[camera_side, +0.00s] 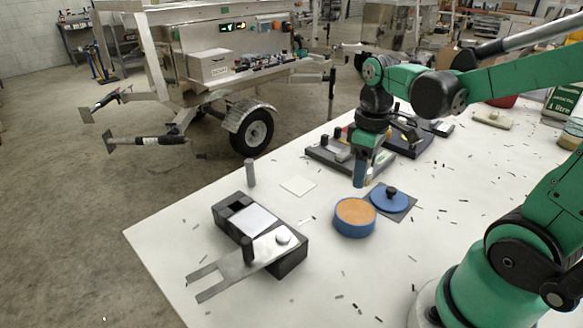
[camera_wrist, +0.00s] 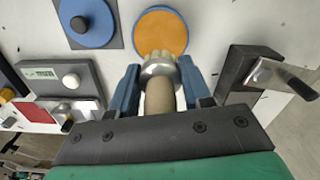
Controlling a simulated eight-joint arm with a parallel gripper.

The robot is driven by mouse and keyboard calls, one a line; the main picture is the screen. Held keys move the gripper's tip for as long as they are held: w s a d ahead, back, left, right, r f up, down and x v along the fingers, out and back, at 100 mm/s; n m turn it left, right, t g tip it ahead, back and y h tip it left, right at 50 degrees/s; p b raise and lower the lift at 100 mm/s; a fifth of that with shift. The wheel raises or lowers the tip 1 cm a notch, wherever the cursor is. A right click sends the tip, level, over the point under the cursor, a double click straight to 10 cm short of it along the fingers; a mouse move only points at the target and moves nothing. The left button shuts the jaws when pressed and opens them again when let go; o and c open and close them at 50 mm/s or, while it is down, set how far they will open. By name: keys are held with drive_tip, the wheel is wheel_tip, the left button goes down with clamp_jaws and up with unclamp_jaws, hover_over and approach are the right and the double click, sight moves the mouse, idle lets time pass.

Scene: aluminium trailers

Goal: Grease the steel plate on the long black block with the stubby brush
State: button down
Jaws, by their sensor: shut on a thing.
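My gripper (camera_side: 360,172) is shut on the stubby brush, whose wooden handle (camera_wrist: 160,98) lies between the blue fingers in the wrist view. Its metal ferrule and pale bristles point at the round blue tin of orange-brown grease (camera_wrist: 160,33). I cannot tell whether the bristles touch the grease. In the side view the tin (camera_side: 354,222) stands just in front of the gripper, and the fingers hide the brush. The long black block (camera_side: 293,262) lies to the left, with a bright steel plate (camera_side: 252,219) on top. A forked metal piece (camera_side: 212,276) with a dark upright knob lies across its near end.
A blue lid with a black knob (camera_side: 390,199) lies on a dark square mat beside the tin. A dark tray (camera_side: 327,157) of parts stands behind the gripper. Small dark scraps dot the white table.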

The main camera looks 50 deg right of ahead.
drive_tip(key=w+a+r+m, duration=0.2)
drive_tip(key=w+a+r, duration=0.55)
drive_tip(key=w, duration=0.25)
drive_tip(key=shift+w+a+f, duration=0.3)
drive_tip(key=shift+a+f, duration=0.45)
drive_tip(key=shift+f, duration=1.35)
drive_tip(key=shift+w+a+f, duration=0.3)
drive_tip(key=shift+a+f, duration=0.5)
drive_tip(key=shift+f, duration=1.35)
drive_tip(key=shift+w+a+f, duration=0.3)
drive_tip(key=shift+a+f, duration=0.45)
drive_tip(key=shift+f, duration=1.35)
drive_tip(key=a, duration=0.1)
drive_tip(key=a+r, duration=0.1)
drive_tip(key=a, duration=0.1)
drive_tip(key=shift+a, duration=1.9)
drive_tip(key=shift+d, duration=3.3)
drive_tip(key=shift+s+d, duration=0.15)
drive_tip(key=shift+s, duration=0.35)
drive_tip(key=shift+a, duration=3.6)
drive_tip(key=shift+d, duration=3.55)
wheel_tip(320, 180, up, 6)
drive_tip(key=shift+r, duration=0.25)
